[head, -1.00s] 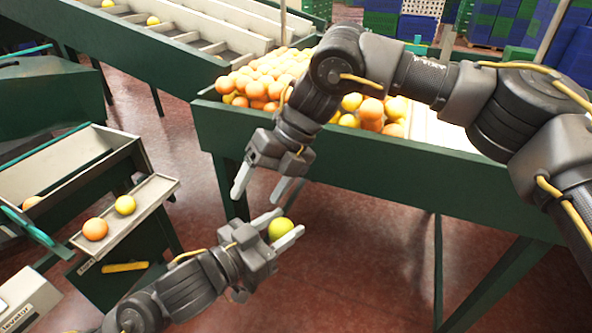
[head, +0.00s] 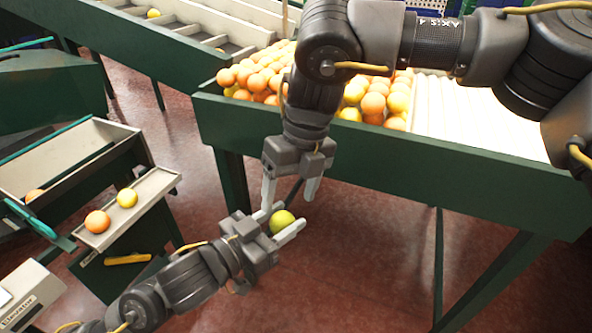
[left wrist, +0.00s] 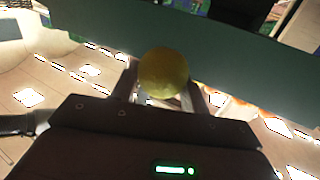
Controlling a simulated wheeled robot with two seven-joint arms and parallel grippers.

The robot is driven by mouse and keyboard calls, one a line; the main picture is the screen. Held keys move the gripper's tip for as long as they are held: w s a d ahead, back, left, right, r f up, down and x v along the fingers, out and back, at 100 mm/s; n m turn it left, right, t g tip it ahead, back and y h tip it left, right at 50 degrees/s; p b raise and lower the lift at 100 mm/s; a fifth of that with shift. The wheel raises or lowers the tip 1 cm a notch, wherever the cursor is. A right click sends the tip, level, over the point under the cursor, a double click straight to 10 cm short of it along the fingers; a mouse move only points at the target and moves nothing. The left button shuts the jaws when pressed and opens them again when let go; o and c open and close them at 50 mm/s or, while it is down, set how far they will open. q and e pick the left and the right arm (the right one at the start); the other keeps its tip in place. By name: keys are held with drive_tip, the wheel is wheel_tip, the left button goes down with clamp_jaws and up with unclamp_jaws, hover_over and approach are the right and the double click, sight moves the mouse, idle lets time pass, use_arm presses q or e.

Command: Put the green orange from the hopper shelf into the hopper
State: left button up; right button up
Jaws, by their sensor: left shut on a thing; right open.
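A yellow-green orange (head: 282,223) is held between the fingers of my left gripper (head: 281,226), low in front of the green table. It also shows in the left wrist view (left wrist: 163,73), between the two fingers. My right gripper (head: 291,196) is open and points down just above the left gripper. Its fingertips are close to the held fruit; I cannot tell whether they touch it. On the left, the hopper shelf (head: 152,192) bears an orange fruit (head: 97,221) and a yellow fruit (head: 127,197). The hopper (head: 62,160) is behind the shelf, with an orange (head: 33,194) partly visible inside.
A green table (head: 400,172) with a pile of oranges (head: 262,75) stands behind my grippers. Its white roller surface (head: 470,125) is clear on the right. A grey box labelled Elevator (head: 32,300) is at the lower left. Open floor lies between shelf and table.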

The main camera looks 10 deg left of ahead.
sight(285, 214)
drive_tip(key=x, duration=0.6)
drive_tip(key=shift+a+f, duration=0.1)
drive_tip(key=shift+f, duration=0.1)
drive_tip(key=c, duration=1.1)
use_arm(q)
drive_tip(key=o, duration=1.1)
